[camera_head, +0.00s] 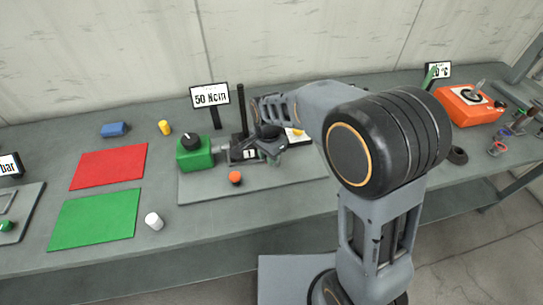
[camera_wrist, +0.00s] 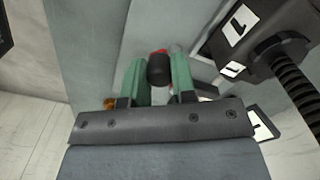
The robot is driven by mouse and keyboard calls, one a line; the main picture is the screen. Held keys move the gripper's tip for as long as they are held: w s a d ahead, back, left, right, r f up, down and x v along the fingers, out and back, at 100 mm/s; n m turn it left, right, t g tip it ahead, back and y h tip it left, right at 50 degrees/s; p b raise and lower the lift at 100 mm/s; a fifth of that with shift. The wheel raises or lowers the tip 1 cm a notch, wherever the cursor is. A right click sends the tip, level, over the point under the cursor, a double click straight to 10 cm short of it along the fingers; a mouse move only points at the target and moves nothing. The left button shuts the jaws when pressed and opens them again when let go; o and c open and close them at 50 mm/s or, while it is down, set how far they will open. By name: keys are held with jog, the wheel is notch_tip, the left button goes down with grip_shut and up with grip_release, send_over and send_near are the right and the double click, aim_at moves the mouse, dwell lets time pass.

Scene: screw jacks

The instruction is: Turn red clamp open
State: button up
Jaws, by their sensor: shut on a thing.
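My gripper (camera_wrist: 158,72) has two green fingers, shut on a black rounded piece (camera_wrist: 160,69) between them in the wrist view. A small red part (camera_wrist: 161,51) shows just behind this piece; it may belong to the red clamp, but most of it is hidden. In the head view my gripper (camera_head: 268,138) is low over the grey plate, beside a dark fixture marked "1" (camera_head: 250,154). My arm and gripper hide the held piece there, so I cannot tell how far the clamp is turned.
A green block with a black knob (camera_head: 194,153) stands left of the fixture. An orange-topped knob (camera_head: 235,178) is in front. A "50 Ncm" sign (camera_head: 210,95) and black post (camera_head: 242,108) rise behind. A ribbed black rod (camera_wrist: 297,78) is close right in the wrist view.

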jog(key=shift+w+a+m, duration=0.15)
jog(key=shift+m, duration=0.35)
jog(key=o, duration=0.9)
notch_tip(320, 180, up, 14)
jog(key=shift+f+b, duration=0.1)
jog(key=shift+b, duration=0.3)
dwell(0.4)
jog(key=s+d+f+n+t, duration=0.1)
jog(key=s+d+n, duration=0.2)
jog(key=s+d, duration=0.1)
jog(key=s+d+f+n+t, duration=0.1)
jog(key=s+d+n, duration=0.2)
jog(key=s+d, duration=0.2)
jog(key=s+d+f+n+t, duration=0.2)
jog(key=s+d+n, duration=0.2)
jog(key=d, duration=0.4)
jog(key=shift+s, duration=0.2)
